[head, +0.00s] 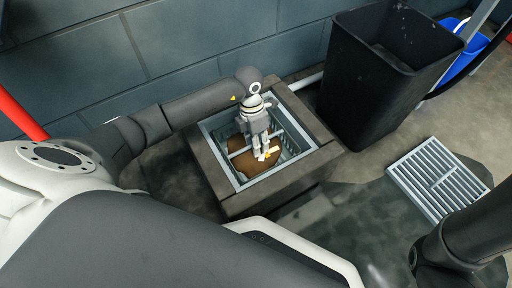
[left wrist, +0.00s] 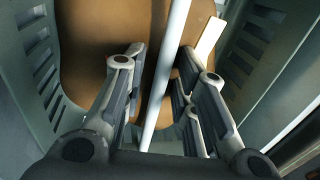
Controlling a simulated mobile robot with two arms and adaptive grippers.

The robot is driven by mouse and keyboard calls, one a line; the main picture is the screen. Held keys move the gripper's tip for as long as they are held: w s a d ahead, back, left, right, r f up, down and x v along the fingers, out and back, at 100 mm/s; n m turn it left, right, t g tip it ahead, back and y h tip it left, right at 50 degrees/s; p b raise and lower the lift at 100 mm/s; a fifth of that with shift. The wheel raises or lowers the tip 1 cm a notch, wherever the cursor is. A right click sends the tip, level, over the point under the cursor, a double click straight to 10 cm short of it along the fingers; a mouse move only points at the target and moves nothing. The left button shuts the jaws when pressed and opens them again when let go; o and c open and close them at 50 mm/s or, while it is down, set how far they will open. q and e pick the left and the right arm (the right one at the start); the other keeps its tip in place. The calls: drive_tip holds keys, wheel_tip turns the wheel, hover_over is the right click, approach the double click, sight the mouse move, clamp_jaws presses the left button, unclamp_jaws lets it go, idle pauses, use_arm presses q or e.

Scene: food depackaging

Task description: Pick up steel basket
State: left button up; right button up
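The steel basket (head: 291,133) sits inside a square floor drain pit, with a slotted wall and brown matter at its bottom. Its slotted grey wall (left wrist: 36,52) also shows in the left wrist view, with a pale straight bar (left wrist: 166,75) crossing over the brown matter. My left gripper (head: 264,155) reaches down into the basket from above. In the left wrist view, its fingers (left wrist: 158,72) are apart, one on each side of the bar. I see no clear contact with the bar. My right gripper is out of view.
A dark stone frame (head: 209,172) surrounds the pit. A slatted metal grate (head: 437,178) lies on the wet floor at right. A tall black bin (head: 375,95) and a blue bucket (head: 465,58) stand by the tiled wall. A red pipe (head: 20,117) is at left.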

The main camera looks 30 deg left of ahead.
use_arm(q)
clamp_jaws()
drive_tip(key=shift+r, duration=0.15)
